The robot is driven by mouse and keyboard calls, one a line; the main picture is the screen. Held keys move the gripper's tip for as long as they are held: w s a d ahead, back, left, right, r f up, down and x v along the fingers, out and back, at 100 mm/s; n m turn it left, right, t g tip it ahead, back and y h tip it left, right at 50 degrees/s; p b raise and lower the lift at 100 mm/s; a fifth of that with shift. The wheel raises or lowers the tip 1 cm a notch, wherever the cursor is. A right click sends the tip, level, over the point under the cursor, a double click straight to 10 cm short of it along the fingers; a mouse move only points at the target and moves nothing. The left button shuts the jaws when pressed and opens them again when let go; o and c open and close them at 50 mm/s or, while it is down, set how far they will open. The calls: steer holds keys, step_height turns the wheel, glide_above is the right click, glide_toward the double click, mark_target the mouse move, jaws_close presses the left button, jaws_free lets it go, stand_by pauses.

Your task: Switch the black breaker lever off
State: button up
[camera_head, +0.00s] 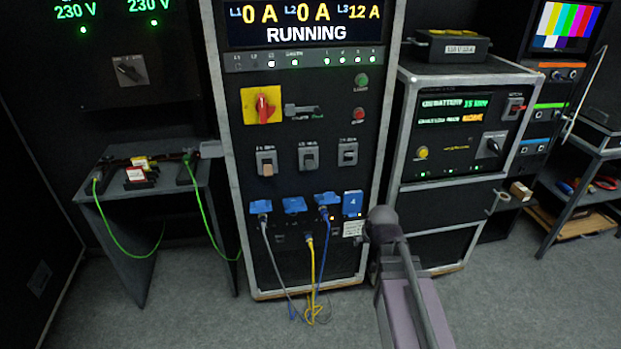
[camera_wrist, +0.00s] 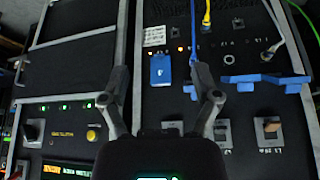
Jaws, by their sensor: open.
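Three breakers sit in a row on the middle rack's face. The left one has a tan-brown lever (camera_head: 267,169), pointing down. The middle one has a dark lever (camera_head: 309,156); it also shows in the wrist view (camera_wrist: 222,131). The right one (camera_head: 347,153) looks grey. Small size makes exact lever colours and positions hard to tell. My gripper (camera_wrist: 160,70) is open and empty, its fingers either side of the blue socket flap marked 4 (camera_wrist: 160,69). Its body hides part of the breaker row. In the head view my arm shows at lower right, but the jaws cannot be made out.
Blue sockets (camera_head: 293,205) with grey, blue and yellow cables (camera_head: 310,245) lie below the breakers. A red rotary switch (camera_head: 264,105) on yellow is above. The display (camera_head: 305,20) reads 0 A, 0 A, 12 A, RUNNING. A battery rack (camera_head: 455,125) stands right, a small table (camera_head: 142,200) left.

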steer(key=w+a+f+n+t+y+b, duration=0.1)
steer(key=w+a+t+b, duration=0.25)
steer(key=w+b, duration=0.2)
steer(key=w+a+f+t+y+b, duration=0.1)
steer(key=w+a+f+t+b, duration=0.15)
steer(key=w+t+b, duration=0.35)
steer(key=n+t+y+b, duration=0.1)
steer(key=t+y+b, duration=0.2)
steer(key=t+b, duration=0.6)
glide_toward(311, 167)
steer(key=s+d+g+b, duration=0.1)
steer(key=s+g+b, duration=0.1)
steer(key=s, duration=0.2)
steer(key=shift+s+f, duration=0.2)
steer(key=shift+f, duration=0.05)
steer(key=p+x, duration=0.5)
steer(key=x, duration=0.8)
steer(key=shift+w+r, duration=0.15)
steer(key=shift+w, duration=0.25)
jaws_close()
